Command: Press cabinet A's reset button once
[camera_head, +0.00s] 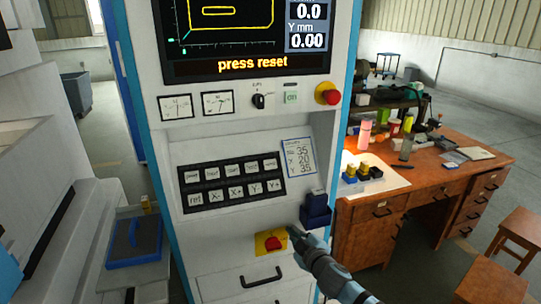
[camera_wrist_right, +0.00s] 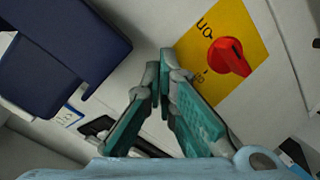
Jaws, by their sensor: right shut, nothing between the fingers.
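The tall white cabinet (camera_head: 235,140) with blue edges fills the middle of the head view; its screen (camera_head: 250,40) reads "press reset". Below are a black keypad (camera_head: 232,182) with two rows of keys, most labels too small to read, and a panel row with a small green "on" button (camera_head: 291,97). I cannot tell which control is the reset button. My right gripper (camera_head: 292,232) is shut and empty in front of the cabinet's lower right, beside a red rotary switch (camera_head: 273,243) on a yellow plate (camera_head: 262,241). In the wrist view its fingertips (camera_wrist_right: 160,65) lie left of that switch (camera_wrist_right: 228,57). My left gripper is out of view.
A dark blue box (camera_head: 316,210) sticks out from the cabinet just above my right gripper and is close in the wrist view (camera_wrist_right: 65,50). A red mushroom button (camera_head: 328,94) is at the panel's right. A wooden desk (camera_head: 430,185) with clutter stands to the right.

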